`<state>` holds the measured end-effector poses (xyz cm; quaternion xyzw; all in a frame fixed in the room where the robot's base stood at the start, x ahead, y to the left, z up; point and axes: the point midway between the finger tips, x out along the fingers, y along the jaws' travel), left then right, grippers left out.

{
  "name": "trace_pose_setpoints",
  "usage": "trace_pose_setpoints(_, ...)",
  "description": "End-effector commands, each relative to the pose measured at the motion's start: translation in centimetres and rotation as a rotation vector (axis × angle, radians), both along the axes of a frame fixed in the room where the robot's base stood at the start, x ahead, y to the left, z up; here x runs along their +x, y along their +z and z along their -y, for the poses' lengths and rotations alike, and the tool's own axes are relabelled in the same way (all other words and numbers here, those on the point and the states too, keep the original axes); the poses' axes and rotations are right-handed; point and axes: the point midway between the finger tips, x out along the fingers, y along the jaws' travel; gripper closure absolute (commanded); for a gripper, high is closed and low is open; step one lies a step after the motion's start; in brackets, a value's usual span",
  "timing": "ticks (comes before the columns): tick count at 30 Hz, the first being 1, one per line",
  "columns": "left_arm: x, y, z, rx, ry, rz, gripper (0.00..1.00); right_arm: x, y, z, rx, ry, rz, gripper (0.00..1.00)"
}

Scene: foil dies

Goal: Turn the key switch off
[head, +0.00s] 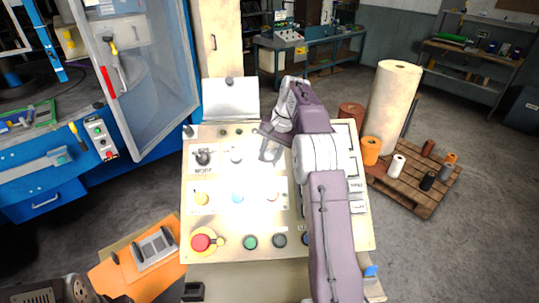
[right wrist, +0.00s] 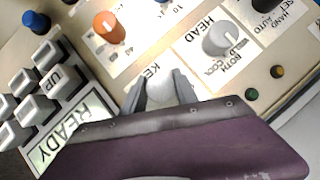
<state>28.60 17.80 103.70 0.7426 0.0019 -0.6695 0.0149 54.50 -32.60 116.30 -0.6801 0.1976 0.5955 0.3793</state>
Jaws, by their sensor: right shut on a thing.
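The key switch (right wrist: 158,90) is a pale, silvery round piece beside a partly covered label starting "KE" in the right wrist view. My right gripper (right wrist: 158,84) is shut on it, with one grey finger on each side. The fingers hide part of the switch and its label, so I cannot read its position. In the head view my right gripper (head: 269,150) reaches the upper right middle of the pale control panel (head: 222,222), and the switch is hidden there. My left gripper is not in view.
A grey HEAD selector knob (right wrist: 222,38) and an orange knob (right wrist: 108,27) are close to the fingers. A red emergency button (head: 201,243) sits at the panel's lower left. A blue machine with a clear door (head: 150,85) stands left; a pallet (head: 412,192) with rolls is right.

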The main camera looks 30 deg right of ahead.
Motion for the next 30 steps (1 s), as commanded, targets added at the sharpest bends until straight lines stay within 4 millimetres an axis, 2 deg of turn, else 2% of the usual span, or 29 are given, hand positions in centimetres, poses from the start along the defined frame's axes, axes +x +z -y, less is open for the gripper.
trace_pose_setpoints(8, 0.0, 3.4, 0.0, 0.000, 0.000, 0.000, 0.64, 0.0, 0.8, 0.0, -0.066, 0.104, -0.032, 1.00)
trace_pose_setpoints(18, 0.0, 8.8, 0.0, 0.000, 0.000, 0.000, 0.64, 0.0, 0.8, 0.0, -0.227, 0.359, -0.104, 1.00)
trace_pose_setpoints(24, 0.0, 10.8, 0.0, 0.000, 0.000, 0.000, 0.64, 0.0, 0.6, 0.1, -0.328, 0.515, -0.147, 1.00)
trace_pose_setpoints(30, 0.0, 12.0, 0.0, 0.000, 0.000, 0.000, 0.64, 0.0, 0.4, 0.1, -0.428, 0.671, -0.190, 1.00)
